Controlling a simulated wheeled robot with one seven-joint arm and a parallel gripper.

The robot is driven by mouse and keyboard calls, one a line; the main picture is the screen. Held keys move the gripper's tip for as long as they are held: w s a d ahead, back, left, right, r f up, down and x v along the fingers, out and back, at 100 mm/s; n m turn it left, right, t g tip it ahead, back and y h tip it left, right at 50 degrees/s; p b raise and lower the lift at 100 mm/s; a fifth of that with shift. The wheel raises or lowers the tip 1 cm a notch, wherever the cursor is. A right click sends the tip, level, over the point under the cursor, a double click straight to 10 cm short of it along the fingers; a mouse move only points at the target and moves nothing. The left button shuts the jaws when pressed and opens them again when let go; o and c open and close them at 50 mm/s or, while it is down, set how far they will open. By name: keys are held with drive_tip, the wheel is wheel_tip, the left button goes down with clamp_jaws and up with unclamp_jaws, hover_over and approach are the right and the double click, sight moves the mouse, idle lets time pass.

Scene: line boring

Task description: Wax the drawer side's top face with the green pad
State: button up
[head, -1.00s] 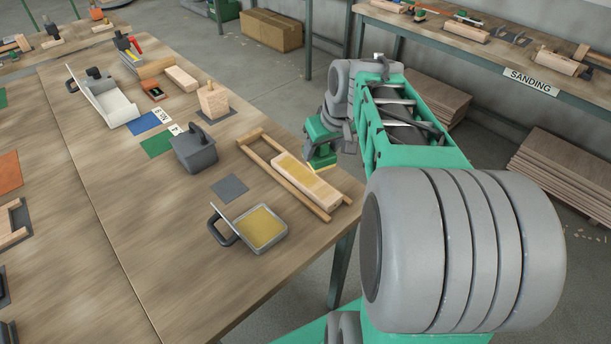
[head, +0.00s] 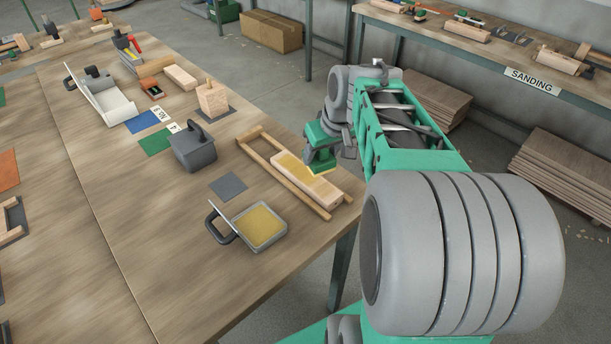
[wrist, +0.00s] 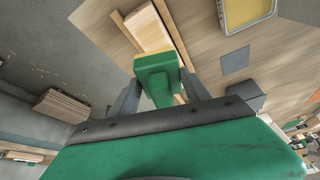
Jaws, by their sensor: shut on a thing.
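The drawer side (head: 318,189) is a pale wooden board lying between two thin wooden rails near the table's right edge. Its top face has a yellow coating over its far part; the near end looks bare. My gripper (wrist: 158,92) is shut on the green pad (wrist: 157,66), one finger on each side. In the head view the pad (head: 321,166) is at the board's right side, its yellowish underside low over or against the top face; I cannot tell whether it touches. The wrist view also shows the board (wrist: 147,29) just beyond the pad.
An open tin of yellow wax (head: 263,228) with a raised lid stands left of the near rail end. A grey square mat (head: 229,187), a dark grey handled box (head: 194,152) and a wooden block (head: 213,99) stand further back. Bare tabletop lies at the left front.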

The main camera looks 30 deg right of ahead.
drive_tip(key=shift+f+b, duration=0.5)
drive_tip(key=shift+f, duration=0.2)
drive_tip(key=shift+f, duration=0.1)
drive_tip(key=shift+w+a, duration=0.2)
drive_tip(key=shift+w, duration=0.45)
drive_tip(key=shift+w+a, duration=0.15)
drive_tip(key=shift+w, duration=0.45)
drive_tip(key=shift+f, duration=0.1)
drive_tip(key=shift+f+b, duration=0.45)
drive_tip(key=shift+f, duration=0.05)
